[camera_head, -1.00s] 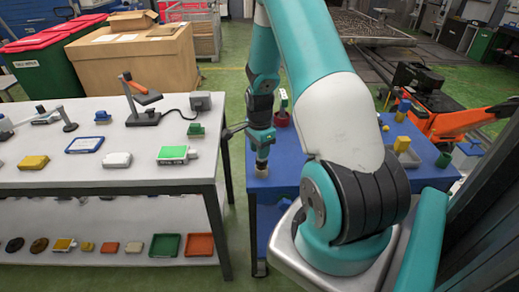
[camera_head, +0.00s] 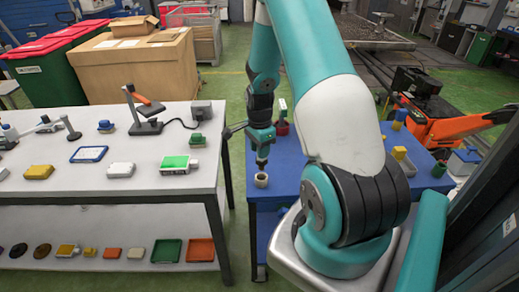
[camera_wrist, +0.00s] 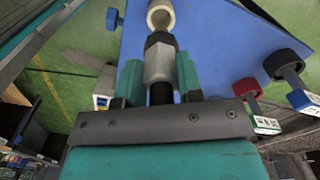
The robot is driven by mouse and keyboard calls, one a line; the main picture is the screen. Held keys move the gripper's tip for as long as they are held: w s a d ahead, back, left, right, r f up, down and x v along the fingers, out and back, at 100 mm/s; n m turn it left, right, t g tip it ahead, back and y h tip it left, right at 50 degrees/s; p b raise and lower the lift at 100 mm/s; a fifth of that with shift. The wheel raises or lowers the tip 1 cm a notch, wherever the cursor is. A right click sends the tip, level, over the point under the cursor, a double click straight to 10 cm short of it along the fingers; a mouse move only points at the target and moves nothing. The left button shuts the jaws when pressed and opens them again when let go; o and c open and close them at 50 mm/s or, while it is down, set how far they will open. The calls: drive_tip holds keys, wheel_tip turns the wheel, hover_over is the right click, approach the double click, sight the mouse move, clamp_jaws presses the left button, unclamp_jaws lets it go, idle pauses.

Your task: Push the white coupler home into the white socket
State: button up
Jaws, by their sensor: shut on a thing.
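My gripper (camera_wrist: 158,78) is shut on the white coupler (camera_wrist: 158,62), seen in the wrist view as a pale cylinder with a dark grey front end. The green fingers sit on either side of it. The white socket (camera_wrist: 161,17) is an open ring at the top of the wrist view, ahead of the coupler's front end. In that view the coupler's tip overlaps the socket's near rim; I cannot tell whether they touch. In the head view the socket (camera_head: 261,180) stands near the blue table's left front edge, with my gripper (camera_head: 262,164) just above it.
The blue table (camera_head: 285,178) also carries a red round fitting (camera_head: 281,128) behind the socket. A dark round fitting (camera_wrist: 281,64) shows at the right of the wrist view. The grey table (camera_head: 100,185) with several parts stands to the left, with a gap between the tables.

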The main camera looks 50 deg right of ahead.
drive_tip(key=shift+r, duration=0.45)
drive_tip(key=shift+r+p, duration=2.1)
drive_tip(key=shift+r, duration=0.35)
